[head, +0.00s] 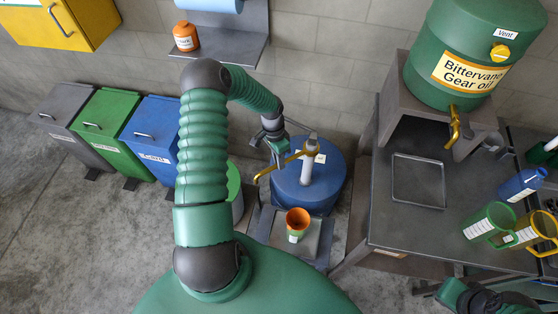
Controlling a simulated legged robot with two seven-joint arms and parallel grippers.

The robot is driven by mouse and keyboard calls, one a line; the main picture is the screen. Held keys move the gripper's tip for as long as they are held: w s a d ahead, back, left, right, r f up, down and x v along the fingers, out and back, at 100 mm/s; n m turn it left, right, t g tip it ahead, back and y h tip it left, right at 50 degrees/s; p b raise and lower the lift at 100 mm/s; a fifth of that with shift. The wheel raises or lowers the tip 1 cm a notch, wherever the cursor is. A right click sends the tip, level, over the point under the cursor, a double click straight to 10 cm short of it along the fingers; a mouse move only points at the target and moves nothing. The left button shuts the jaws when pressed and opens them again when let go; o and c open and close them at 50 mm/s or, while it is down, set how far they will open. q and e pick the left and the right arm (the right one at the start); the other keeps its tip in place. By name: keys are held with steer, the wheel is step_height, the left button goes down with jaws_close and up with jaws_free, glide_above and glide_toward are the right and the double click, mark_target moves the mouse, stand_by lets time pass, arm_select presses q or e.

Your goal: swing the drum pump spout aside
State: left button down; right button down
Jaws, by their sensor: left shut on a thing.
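The blue drum (323,187) stands on the floor near the middle. Its pump (307,172) has a pale upright column rising from the lid. The yellow spout (264,174) reaches from the pump head to the left, with its tip bent down at the drum's left edge. My left gripper (279,157) reaches down from the left and is shut on the spout; its fingertips are small and partly hidden. Only part of my right arm shows at the bottom right corner; its fingers are out of sight.
To the right is a workbench (400,225) with a green gear oil barrel (440,60) and several jugs. Grey, green and blue bins (150,143) stand left.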

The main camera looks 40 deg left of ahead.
arm_select(q)
steer(key=c, duration=1.4)
jaws_free()
steer(key=shift+w, duration=0.15)
steer(key=shift+o, duration=0.2)
steer(key=a+r+b, duration=0.2)
steer(key=a+r, duration=0.1)
steer(key=r, duration=1.3)
steer(key=shift+w+r, duration=0.2)
steer(key=shift+w, duration=0.25)
steer(key=shift+a, duration=0.15)
